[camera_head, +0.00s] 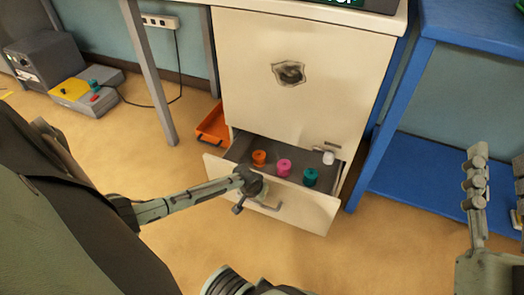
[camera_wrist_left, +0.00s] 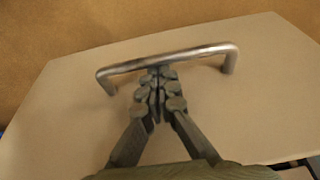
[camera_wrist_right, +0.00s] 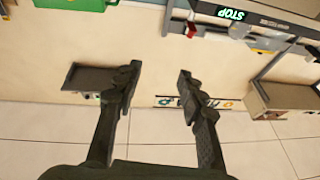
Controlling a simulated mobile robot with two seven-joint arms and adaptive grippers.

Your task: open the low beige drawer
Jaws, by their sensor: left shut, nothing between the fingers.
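The low beige drawer (camera_head: 312,211) is pulled out from the beige cabinet and its inside shows. Its metal bar handle (camera_head: 268,206) is on the drawer front and also shows in the left wrist view (camera_wrist_left: 205,51). My left gripper (camera_head: 248,186) is at the handle. In the left wrist view its fingers (camera_wrist_left: 157,82) are shut with their tips at the middle of the bar; I cannot tell whether they touch it. My right gripper (camera_head: 498,182) is open and empty at the right, away from the drawer; its spread fingers also show in the right wrist view (camera_wrist_right: 157,80).
Orange (camera_head: 259,157), pink (camera_head: 284,167), teal (camera_head: 310,176) and white (camera_head: 328,158) small items lie in the drawer. An orange tray (camera_head: 213,125) is left of the cabinet. A blue shelf unit (camera_head: 420,175) stands right. The floor before the drawer is clear.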

